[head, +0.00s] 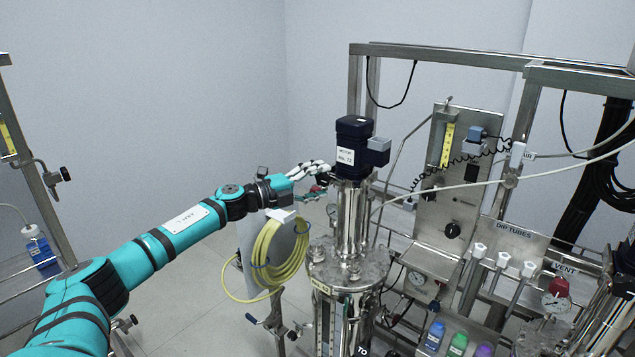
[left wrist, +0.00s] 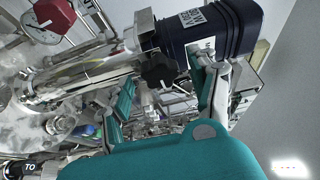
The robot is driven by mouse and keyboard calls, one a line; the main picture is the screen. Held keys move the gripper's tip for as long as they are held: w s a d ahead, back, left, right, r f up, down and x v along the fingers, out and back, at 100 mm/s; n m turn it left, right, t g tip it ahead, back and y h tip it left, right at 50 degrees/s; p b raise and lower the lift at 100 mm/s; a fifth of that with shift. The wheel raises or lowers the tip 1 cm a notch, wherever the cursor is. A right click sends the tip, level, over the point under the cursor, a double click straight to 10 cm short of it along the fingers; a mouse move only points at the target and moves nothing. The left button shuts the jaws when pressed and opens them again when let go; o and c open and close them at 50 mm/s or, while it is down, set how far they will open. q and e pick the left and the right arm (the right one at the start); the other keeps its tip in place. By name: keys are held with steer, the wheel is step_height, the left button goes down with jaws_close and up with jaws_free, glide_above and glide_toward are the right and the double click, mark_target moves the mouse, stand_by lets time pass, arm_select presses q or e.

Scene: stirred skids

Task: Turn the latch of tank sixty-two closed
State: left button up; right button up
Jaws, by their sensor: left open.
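A steel tank (head: 349,268) with an upright steel column and a dark blue motor (head: 354,129) stands at the middle of the head view. The motor's small white label seems to end in 72; I cannot read sixty-two on it. My left gripper (head: 322,178) is open, beside the column just below the motor. In the left wrist view the motor (left wrist: 232,28) is close, and a black lobed knob (left wrist: 157,70) on the column shows between the open fingers, apparently ungripped. I cannot tell whether this knob is the latch. My right gripper is not in view.
A coiled yellow hose (head: 281,252) hangs under my left wrist. A panel with gauges and knobs (head: 452,230) stands right of the tank. Coloured-cap bottles (head: 458,343) are at the front. A steel frame (head: 440,55) rises behind.

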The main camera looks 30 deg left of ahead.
arm_select(q)
steer(key=shift+s+a+f, duration=0.1)
steer(key=shift+s+a, duration=0.25)
steer(key=shift+s, duration=0.15)
steer(key=v, duration=1)
steer(key=shift+s, duration=0.4)
steer(key=shift+a, duration=0.1)
